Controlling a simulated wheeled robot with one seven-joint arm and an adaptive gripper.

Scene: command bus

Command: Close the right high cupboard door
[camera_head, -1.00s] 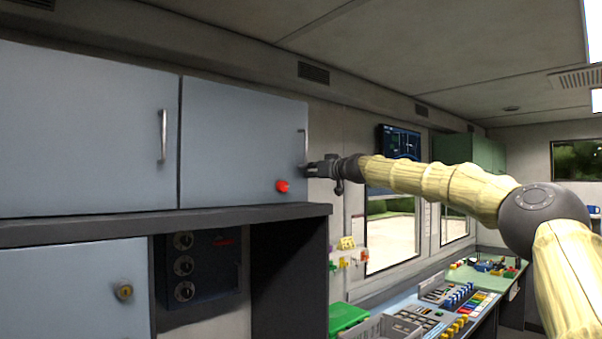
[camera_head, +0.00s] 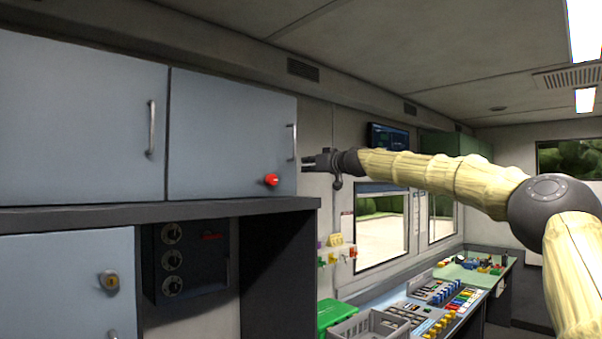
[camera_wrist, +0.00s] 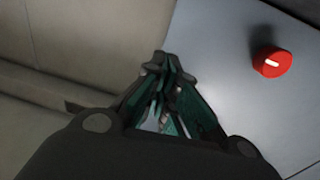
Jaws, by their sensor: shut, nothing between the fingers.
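The right high cupboard door (camera_head: 225,135) is blue-grey, with a vertical metal handle (camera_head: 291,142) near its right edge and a red knob (camera_head: 271,180) low on its face. It looks flush, or nearly so, with the left cupboard door (camera_head: 80,120); a small gap cannot be ruled out. My gripper (camera_head: 306,161) is shut and empty, just right of the door's right edge near handle height. In the wrist view my gripper (camera_wrist: 165,62) shows its fingertips together by the door's edge, with the door (camera_wrist: 220,60) and red knob (camera_wrist: 271,61) to the right. Contact cannot be told.
A dark shelf (camera_head: 120,215) runs beneath the cupboards. A lower cupboard door (camera_head: 60,285) and a dark dial panel (camera_head: 190,262) are below it. A console desk (camera_head: 440,312) with a green box (camera_head: 338,314) stands under the windows. A screen (camera_head: 388,137) hangs beyond my gripper.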

